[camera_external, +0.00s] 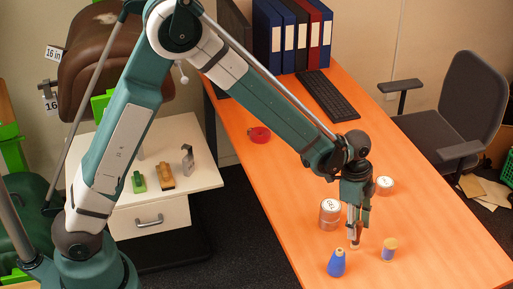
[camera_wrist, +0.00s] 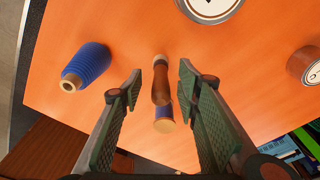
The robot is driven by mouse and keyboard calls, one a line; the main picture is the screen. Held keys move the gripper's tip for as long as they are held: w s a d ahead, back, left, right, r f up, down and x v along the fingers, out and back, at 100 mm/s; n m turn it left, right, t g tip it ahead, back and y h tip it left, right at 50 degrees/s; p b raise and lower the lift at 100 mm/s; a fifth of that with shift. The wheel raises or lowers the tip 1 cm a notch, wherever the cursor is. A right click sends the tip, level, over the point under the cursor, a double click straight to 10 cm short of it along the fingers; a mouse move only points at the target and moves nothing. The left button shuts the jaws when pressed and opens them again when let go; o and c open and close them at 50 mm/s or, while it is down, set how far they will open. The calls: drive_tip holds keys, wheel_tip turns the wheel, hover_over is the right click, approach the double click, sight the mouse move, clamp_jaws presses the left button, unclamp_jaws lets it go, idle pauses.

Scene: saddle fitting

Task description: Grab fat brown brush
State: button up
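The fat brown brush (camera_wrist: 161,84) shows in the middle of the wrist view, with a brown rounded handle and a paler top end. In the external view the brush (camera_external: 354,238) is small and partly hidden at the fingers. My gripper (camera_wrist: 161,82) is open, with one finger on each side of the brush and visible gaps between. In the external view my gripper (camera_external: 356,212) points down over the orange desk. Whether the fingers reach fully down around the brush is hard to tell.
A blue thread cone (camera_external: 337,263) and a yellow-topped spool (camera_external: 389,249) stand close by on the orange desk (camera_external: 450,255). Two round tins, one larger (camera_external: 329,215) and one smaller (camera_external: 385,186), stand behind. A red tape roll (camera_external: 259,134) and keyboard (camera_external: 327,95) lie farther back.

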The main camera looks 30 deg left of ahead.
drive_tip(key=shift+f, duration=0.1)
drive_tip(key=shift+d+f+b, duration=0.25)
drive_tip(key=shift+f+b, duration=0.1)
drive_tip(key=shift+f, duration=0.9)
drive_tip(key=shift+d+f+b, duration=0.2)
drive_tip(key=shift+f+b, duration=0.1)
drive_tip(key=shift+f, duration=0.95)
drive_tip(key=shift+c, duration=0.3)
drive_tip(key=c, duration=0.9)
